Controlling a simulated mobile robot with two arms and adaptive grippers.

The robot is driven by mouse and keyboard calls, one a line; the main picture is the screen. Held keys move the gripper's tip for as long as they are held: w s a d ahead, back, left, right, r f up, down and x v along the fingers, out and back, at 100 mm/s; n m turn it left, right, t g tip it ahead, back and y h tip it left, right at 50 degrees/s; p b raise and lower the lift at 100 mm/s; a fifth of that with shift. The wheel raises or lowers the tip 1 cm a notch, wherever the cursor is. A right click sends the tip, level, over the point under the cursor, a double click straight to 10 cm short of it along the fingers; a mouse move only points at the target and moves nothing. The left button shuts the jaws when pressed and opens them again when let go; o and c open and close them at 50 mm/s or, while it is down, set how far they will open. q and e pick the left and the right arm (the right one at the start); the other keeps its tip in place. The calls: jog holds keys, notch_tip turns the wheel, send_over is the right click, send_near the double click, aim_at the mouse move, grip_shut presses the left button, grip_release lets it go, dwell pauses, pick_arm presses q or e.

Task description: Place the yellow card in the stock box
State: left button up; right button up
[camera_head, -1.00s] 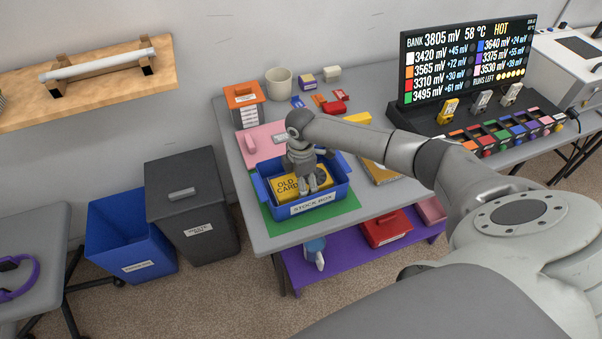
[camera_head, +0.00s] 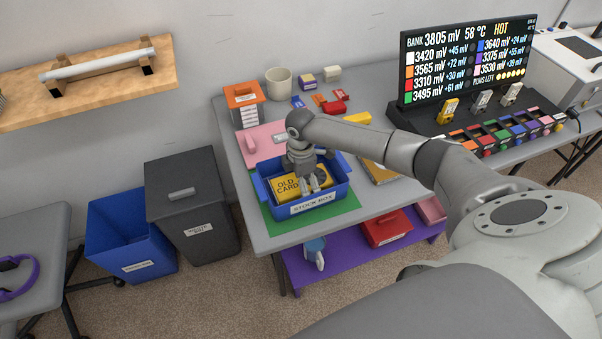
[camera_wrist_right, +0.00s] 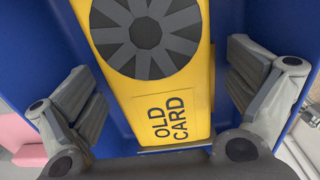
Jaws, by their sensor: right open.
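The yellow card (camera_head: 287,187) has a dark fan and the words "OLD CARD" on it. It lies inside the blue stock box (camera_head: 314,203), which stands on a green mat on the grey table. In the right wrist view the card (camera_wrist_right: 180,75) lies between my fingers, with the blue box (camera_wrist_right: 232,25) around it. My right gripper (camera_head: 309,189) reaches down into the box over the card. Its fingers (camera_wrist_right: 168,100) are spread, with a gap on each side of the card. My left gripper is not in view.
A pink mat (camera_head: 262,142), an orange-topped drawer unit (camera_head: 244,106) and a beige cup (camera_head: 279,83) are behind the box. A yellow box (camera_head: 380,172) lies to the right. A black display (camera_head: 467,62) stands farther right. Bins stand on the floor at left.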

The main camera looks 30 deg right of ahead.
jog(key=shift+r, duration=3.8)
